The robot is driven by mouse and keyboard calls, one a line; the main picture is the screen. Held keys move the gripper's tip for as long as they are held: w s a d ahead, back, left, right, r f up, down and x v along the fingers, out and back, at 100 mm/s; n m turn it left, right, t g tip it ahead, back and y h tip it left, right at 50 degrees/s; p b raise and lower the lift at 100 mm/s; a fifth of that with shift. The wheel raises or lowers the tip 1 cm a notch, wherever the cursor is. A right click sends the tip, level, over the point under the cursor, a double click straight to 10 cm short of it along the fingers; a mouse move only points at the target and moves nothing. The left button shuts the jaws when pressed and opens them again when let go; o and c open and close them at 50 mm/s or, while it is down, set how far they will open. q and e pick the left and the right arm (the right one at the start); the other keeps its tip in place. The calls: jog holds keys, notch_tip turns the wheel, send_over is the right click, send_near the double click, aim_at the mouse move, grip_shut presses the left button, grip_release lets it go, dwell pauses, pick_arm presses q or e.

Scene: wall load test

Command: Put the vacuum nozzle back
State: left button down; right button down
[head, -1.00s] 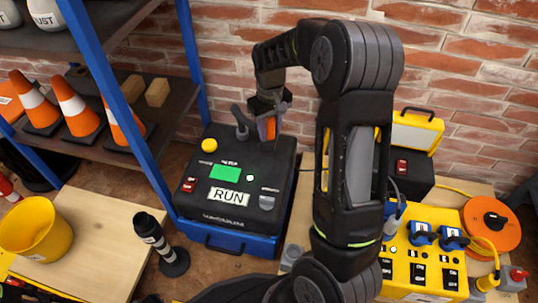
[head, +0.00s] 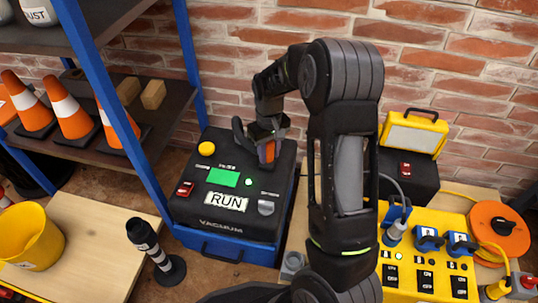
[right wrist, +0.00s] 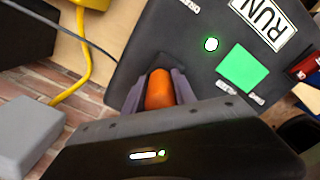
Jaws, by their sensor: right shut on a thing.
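The vacuum (head: 230,228) is a black-topped box on a blue base, with a green display (head: 222,178), a RUN label and a yellow knob. My right gripper (head: 267,146) is over its back right part. It is shut on an orange piece (right wrist: 159,90), which I take to be the nozzle's grip; this piece also shows in the head view (head: 268,152). A dark curved part beside the gripper seems to belong to the held thing. The nozzle's lower end is hidden, so I cannot tell whether it touches the vacuum. My left gripper is not in view.
A blue-posted shelf (head: 110,95) with traffic cones stands left of the vacuum. A black striped post (head: 150,243) and yellow bucket (head: 30,238) are front left. A yellow power box (head: 425,262), work lamp (head: 412,133) and orange cable reel (head: 490,245) are at right. Brick wall is behind.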

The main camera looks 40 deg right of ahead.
jog(key=shift+f, duration=0.1)
jog(key=c, duration=1)
grip_release()
notch_tip(320, 180, up, 12)
jog(key=p, duration=0.5)
jog(key=shift+r+p, duration=0.2)
jog(key=shift+p, duration=0.15)
